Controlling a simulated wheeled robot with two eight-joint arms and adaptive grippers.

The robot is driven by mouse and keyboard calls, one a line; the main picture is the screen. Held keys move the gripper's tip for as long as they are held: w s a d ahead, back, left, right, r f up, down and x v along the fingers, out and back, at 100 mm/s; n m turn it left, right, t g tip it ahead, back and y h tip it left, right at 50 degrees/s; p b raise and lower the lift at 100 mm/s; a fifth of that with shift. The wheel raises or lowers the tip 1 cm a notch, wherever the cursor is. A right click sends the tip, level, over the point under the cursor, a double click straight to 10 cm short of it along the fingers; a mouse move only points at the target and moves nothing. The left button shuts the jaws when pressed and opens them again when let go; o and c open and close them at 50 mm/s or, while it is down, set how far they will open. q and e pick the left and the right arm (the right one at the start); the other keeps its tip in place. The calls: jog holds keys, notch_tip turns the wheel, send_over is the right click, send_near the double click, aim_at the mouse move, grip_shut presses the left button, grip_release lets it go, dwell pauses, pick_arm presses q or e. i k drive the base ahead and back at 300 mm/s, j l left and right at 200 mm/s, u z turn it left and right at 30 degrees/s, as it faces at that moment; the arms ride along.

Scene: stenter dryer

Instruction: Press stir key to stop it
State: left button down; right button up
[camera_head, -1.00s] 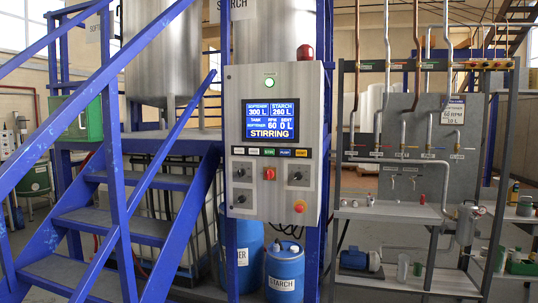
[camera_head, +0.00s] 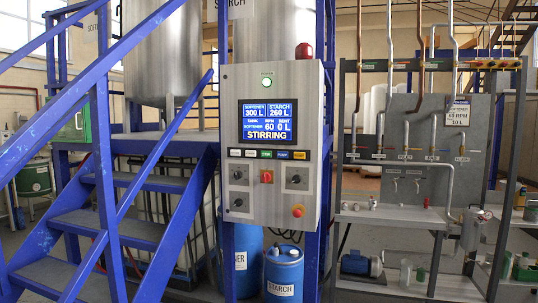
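The grey control panel (camera_head: 311,120) stands upright in the middle, beside the blue staircase. Its screen (camera_head: 267,122) reads STIRRING, with softener 300 L, starch 260 L, tank softener, 60 rpm and sent 0 L. Under the screen is a row of small labelled keys: two pale, one green (camera_head: 266,154), one blue (camera_head: 283,155) and one orange (camera_head: 300,155). Their lettering is too small to read for sure, so I cannot tell which is the stir key. Neither of my grippers is in view.
Blue stairs (camera_head: 120,229) stand left, blue drums (camera_head: 284,268) below, and a pipe rack (camera_head: 395,66) with shelves right.

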aim_at(264, 154)
jog(key=i+l, duration=0.5)
jog(key=i+l+u, duration=0.1)
jog(key=i+l, duration=0.35)
jog(key=l, duration=0.15)
jog(key=i+l, duration=0.45)
jog(key=i+l+u, duration=0.15)
jog(key=i+l, duration=0.3)
jog(key=l, duration=0.25)
